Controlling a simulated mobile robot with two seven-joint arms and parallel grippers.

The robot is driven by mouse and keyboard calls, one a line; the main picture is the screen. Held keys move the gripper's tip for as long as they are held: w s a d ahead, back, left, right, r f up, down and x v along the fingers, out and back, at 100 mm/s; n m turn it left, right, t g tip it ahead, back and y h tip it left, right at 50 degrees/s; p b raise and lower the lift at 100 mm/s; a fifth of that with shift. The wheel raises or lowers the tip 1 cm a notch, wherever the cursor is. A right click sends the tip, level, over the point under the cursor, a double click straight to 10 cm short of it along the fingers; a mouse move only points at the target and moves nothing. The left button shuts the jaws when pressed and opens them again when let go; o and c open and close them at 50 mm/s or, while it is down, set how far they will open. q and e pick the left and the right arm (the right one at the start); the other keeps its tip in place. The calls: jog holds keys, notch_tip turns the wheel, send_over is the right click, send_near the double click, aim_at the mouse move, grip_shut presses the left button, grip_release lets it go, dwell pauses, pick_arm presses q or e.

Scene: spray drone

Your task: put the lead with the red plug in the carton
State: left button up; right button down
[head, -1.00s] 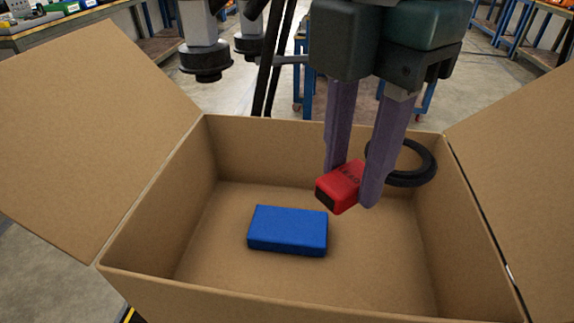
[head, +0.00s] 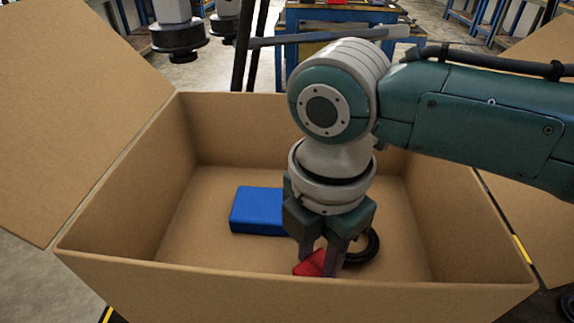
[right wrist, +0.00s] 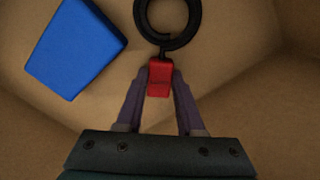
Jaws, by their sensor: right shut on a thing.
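The lead's red plug (head: 310,264) is between the fingers of my right gripper (head: 320,262), low inside the open carton (head: 180,274). The right gripper is shut on the plug. The lead's black coiled cable (head: 364,250) is beside the fingers, partly hidden by the gripper. In the right wrist view the red plug (right wrist: 160,76) sits between the fingertips, with the black coil (right wrist: 190,30) beyond it. I cannot tell whether the plug touches the carton floor. My left gripper is not in view.
A blue box (head: 256,211) lies on the carton floor to the left of my right gripper, and also shows in the right wrist view (right wrist: 75,48). The carton's flaps (head: 75,110) stand open at the sides. A blue workbench (head: 340,16) stands behind.

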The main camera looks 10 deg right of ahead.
jog(key=shift+f, duration=0.25)
jog(key=shift+f, duration=0.15)
jog(key=c, duration=0.5)
grip_release()
jog(key=shift+r+p, duration=1.5)
jog(key=shift+r, duration=4.7)
